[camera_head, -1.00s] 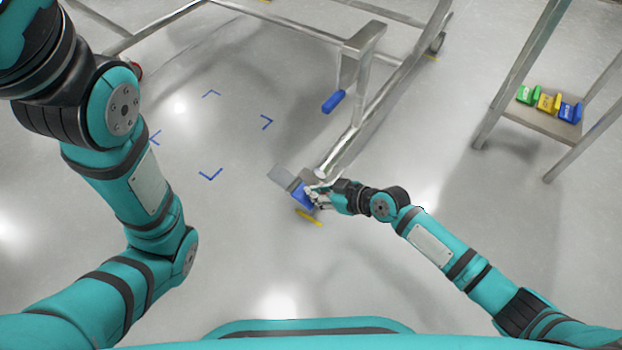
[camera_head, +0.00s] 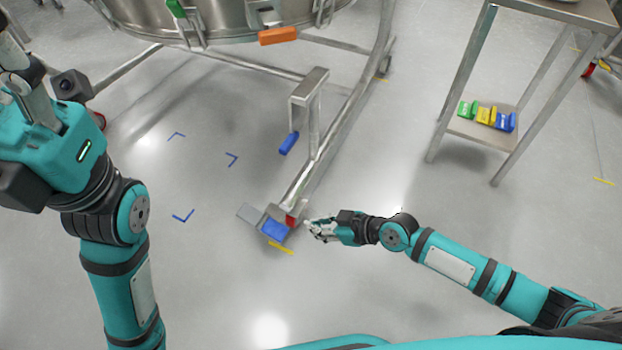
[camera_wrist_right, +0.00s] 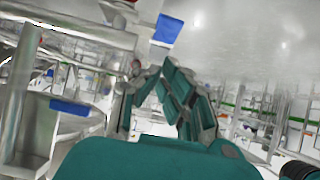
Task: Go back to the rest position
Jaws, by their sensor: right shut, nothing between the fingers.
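My right gripper (camera_head: 320,231) is shut and empty in the head view. It is held just right of the blue foot pedal (camera_head: 275,229) at the foot of the steel frame, with a small gap showing between them. Its fingers (camera_wrist_right: 168,98) fill the middle of the right wrist view, and a blue plate (camera_wrist_right: 167,28) shows above them. My left gripper (camera_head: 22,85) is raised at the upper left edge of the head view. Its fingertips cannot be made out clearly.
A steel frame leg (camera_head: 335,140) with a blue lever (camera_head: 289,143) stands ahead. A red piece (camera_head: 291,221) sits by the pedal. A steel trolley (camera_head: 478,131) at right holds green, yellow and blue items. Floor between is clear.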

